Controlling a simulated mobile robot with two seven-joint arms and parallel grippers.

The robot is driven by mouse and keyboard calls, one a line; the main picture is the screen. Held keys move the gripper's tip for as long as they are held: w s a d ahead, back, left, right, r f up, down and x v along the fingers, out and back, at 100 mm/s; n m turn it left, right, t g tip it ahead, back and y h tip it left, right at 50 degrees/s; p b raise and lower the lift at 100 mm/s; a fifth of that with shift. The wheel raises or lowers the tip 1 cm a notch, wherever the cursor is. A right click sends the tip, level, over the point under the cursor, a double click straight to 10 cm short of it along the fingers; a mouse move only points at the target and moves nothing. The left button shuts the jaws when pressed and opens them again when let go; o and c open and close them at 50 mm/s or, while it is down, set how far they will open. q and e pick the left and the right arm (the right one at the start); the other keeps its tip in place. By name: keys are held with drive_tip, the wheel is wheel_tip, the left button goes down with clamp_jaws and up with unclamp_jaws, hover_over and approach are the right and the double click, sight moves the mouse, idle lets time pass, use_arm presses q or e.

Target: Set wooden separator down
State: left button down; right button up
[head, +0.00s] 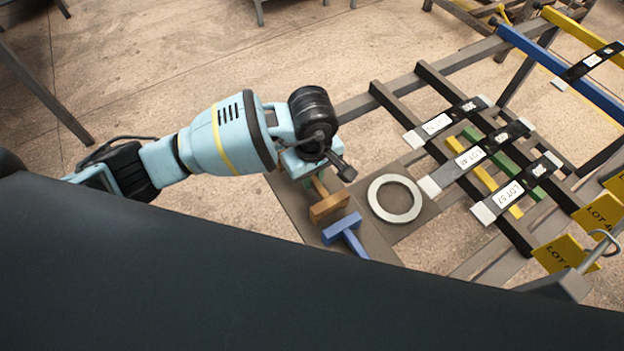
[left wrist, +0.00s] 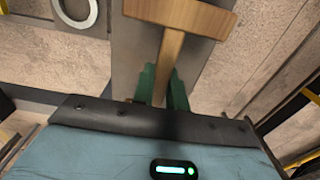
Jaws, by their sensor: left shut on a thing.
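The wooden separator (head: 330,207) is a T-shaped piece with a light brown crossbar and a narrow stem. It also shows in the left wrist view (left wrist: 181,14), crossbar at the top. My left gripper (left wrist: 163,80) has its green fingers on both sides of the stem and is shut on it. In the head view the wrist hides most of the fingers. The separator is over or on a grey-brown board (head: 300,211); I cannot tell whether it touches. My right gripper is not in view.
A blue T-shaped separator (head: 345,228) lies just in front of the wooden one. A pale ring (head: 395,198) lies to the right on the board. Farther right, a dark rack (head: 388,98) carries labelled straps. Yellow lot tags (head: 566,256) stand at lower right.

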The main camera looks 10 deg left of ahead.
use_arm(q)
drive_tip(key=shift+f, duration=1)
drive_tip(key=shift+f, duration=0.1)
drive_tip(key=shift+f, duration=0.1)
drive_tip(key=c, duration=1.4)
unclamp_jaws()
wheel_tip(320, 180, up, 12)
drive_tip(key=shift+r, duration=0.2)
